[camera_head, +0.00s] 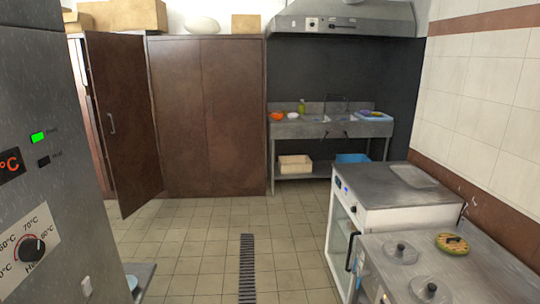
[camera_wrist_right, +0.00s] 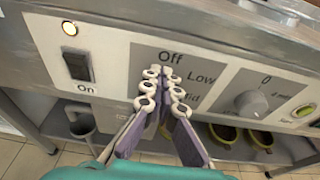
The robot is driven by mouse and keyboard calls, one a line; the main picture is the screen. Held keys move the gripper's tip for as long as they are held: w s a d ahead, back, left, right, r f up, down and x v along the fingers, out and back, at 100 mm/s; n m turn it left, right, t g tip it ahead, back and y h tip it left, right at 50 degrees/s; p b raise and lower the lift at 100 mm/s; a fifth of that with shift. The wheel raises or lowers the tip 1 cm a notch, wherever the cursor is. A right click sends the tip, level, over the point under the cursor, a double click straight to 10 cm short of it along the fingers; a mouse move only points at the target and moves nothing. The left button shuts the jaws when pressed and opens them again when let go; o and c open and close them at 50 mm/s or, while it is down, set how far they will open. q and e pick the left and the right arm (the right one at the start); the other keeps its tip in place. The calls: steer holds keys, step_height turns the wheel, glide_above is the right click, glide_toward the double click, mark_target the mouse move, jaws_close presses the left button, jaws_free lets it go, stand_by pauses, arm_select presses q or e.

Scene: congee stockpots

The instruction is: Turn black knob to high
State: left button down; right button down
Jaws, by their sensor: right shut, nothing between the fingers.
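In the right wrist view, a grey dial plate (camera_wrist_right: 178,62) on a metal appliance front reads "Off", "Low" and a partly covered "Mid". My right gripper (camera_wrist_right: 163,88) is shut and empty, its fingertips in front of this plate. The fingers cover the plate's middle, so any knob there is hidden, and I cannot tell whether they touch it. No "high" mark shows. In the head view, a different black knob (camera_head: 32,248) sits on a temperature dial at the left. My left gripper is not in view.
Right of the fingers is a grey timer knob (camera_wrist_right: 252,103); left is a black switch (camera_wrist_right: 77,66) marked "On", below a lit lamp (camera_wrist_right: 69,28). A shelf below holds dark bowls (camera_wrist_right: 224,131). The tiled floor (camera_head: 200,250) is mostly clear; a cabinet door (camera_head: 122,120) stands open.

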steer(key=shift+s, duration=0.5)
steer(key=shift+r, duration=0.1)
steer(key=v, duration=0.6)
steer(key=shift+f, duration=0.4)
